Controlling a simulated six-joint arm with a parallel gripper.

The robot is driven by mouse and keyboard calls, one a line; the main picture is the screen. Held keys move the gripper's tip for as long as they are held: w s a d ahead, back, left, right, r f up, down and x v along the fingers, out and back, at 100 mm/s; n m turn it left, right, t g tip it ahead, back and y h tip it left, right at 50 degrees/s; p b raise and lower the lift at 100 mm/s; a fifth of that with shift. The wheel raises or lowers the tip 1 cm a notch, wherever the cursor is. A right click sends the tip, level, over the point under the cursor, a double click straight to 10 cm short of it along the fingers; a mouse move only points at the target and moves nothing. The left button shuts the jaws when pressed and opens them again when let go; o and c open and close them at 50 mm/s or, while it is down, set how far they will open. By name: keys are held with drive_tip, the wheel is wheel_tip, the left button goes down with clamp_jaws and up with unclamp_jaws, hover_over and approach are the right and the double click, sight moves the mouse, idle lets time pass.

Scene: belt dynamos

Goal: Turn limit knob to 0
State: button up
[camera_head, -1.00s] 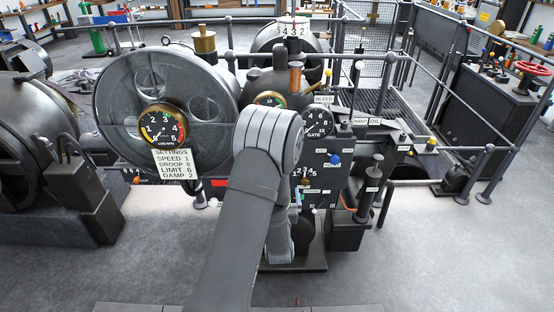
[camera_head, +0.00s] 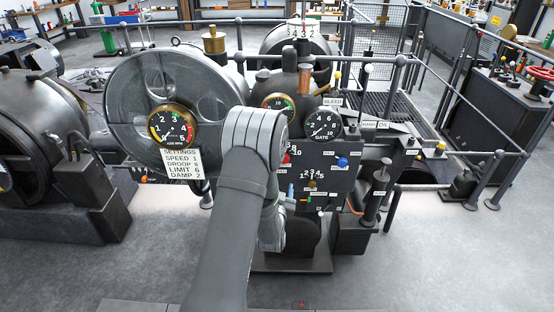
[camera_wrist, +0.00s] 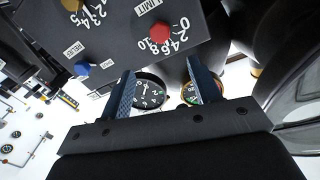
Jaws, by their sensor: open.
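The red limit knob (camera_wrist: 160,30) sits on the dark control panel (camera_wrist: 125,20) at the top of the wrist view, with a "LIMIT" label and a scale from 0 to 10 beside it. Its exact setting is hard to read. In the head view the red knob (camera_head: 286,159) shows at the panel's left edge, just right of my arm. My gripper (camera_wrist: 162,85) is open and empty. Its two blue fingers are apart from the knob, which appears beyond them. In the head view my arm hides part of the panel's left side.
A blue knob (camera_wrist: 82,68) and a yellow-brown knob (camera_wrist: 72,5) share the panel. The gate gauge (camera_head: 322,125) stands above it. A settings card (camera_head: 184,164) reading "LIMIT 6" hangs before the large wheel (camera_head: 130,110). Railings (camera_head: 440,75) stand at right.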

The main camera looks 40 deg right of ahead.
drive_tip(key=x, duration=1.4)
drive_tip(key=shift+d, duration=0.1)
drive_tip(key=shift+c, duration=0.5)
drive_tip(key=c, duration=0.9)
drive_tip(key=shift+n, duration=0.3)
drive_tip(key=shift+f+n+t, duration=0.1)
drive_tip(key=shift+n+t, duration=0.3)
drive_tip(key=shift+n, duration=3.45)
drive_tip(key=shift+n+t, duration=0.4)
drive_tip(key=shift+n, duration=3.45)
